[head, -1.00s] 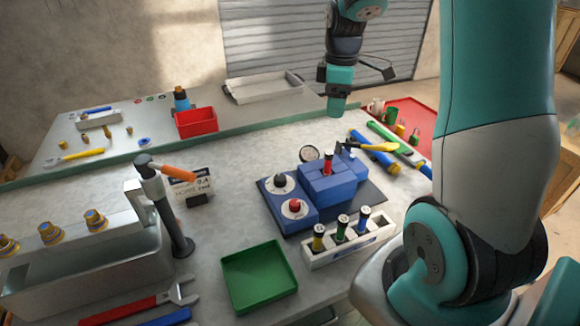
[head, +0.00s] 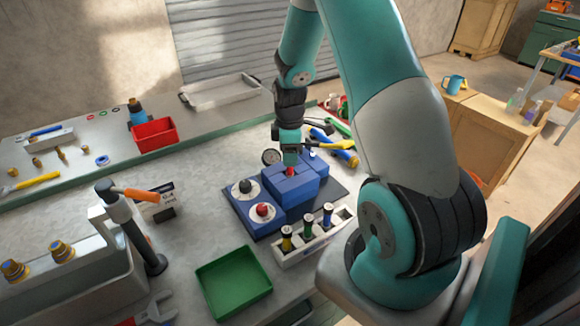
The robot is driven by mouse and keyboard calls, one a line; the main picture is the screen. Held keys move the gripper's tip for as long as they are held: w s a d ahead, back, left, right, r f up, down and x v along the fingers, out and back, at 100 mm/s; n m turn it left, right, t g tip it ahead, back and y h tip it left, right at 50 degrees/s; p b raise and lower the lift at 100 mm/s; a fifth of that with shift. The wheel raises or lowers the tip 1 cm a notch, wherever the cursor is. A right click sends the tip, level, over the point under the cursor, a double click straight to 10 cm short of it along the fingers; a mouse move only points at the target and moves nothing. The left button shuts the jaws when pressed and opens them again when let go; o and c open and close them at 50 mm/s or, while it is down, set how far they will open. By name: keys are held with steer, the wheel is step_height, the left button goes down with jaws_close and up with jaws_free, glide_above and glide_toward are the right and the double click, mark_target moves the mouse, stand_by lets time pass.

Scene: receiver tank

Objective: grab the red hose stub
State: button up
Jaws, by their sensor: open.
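The red hose stub (head: 290,171) stands upright in the top of the blue block (head: 291,188) on the bench. Only a small red part of it shows below my gripper; its upper end is hidden. My gripper (head: 289,160) is open and points down directly over the stub, its fingertips at the stub's upper part. I cannot tell whether the fingers touch it.
A white rack (head: 312,240) with yellow, green and blue stubs stands in front of the block. A blue box with a black and a red knob (head: 264,210) is at its left, a green tray (head: 234,283) nearer. A gauge (head: 271,156) and tools lie close behind.

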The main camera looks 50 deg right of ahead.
mark_target(290, 170)
steer(key=shift+f+p, duration=0.55)
steer(key=shift+f, duration=1.35)
jaws_close()
